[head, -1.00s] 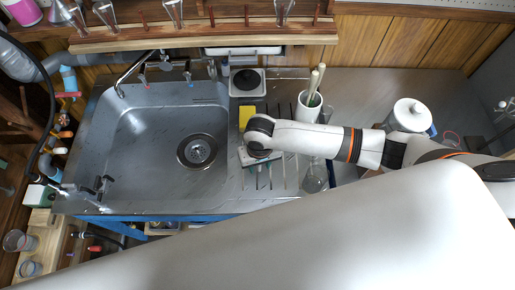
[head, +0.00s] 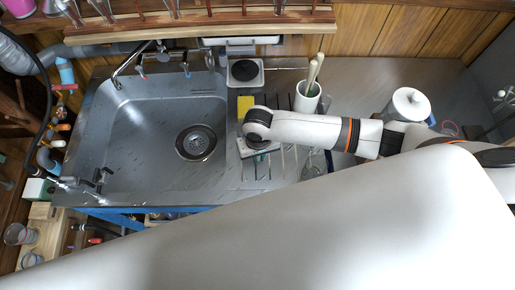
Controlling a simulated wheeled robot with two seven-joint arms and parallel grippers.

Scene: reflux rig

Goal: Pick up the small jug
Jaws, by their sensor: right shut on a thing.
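My right gripper (head: 262,154) points down over the ribbed drainboard (head: 284,181), just right of the sink. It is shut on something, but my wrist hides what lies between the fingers. I cannot make out a small jug for certain. A clear glass vessel (head: 315,164) stands to the right of the gripper, partly hidden by my arm. My left gripper is not in view.
The steel sink (head: 150,135) is empty at left. A white holder (head: 306,103) with wooden tools stands behind my right arm. A yellow sponge (head: 245,103) lies behind the wrist. A rack of glassware (head: 200,27) runs along the back. The counter at back right is clear.

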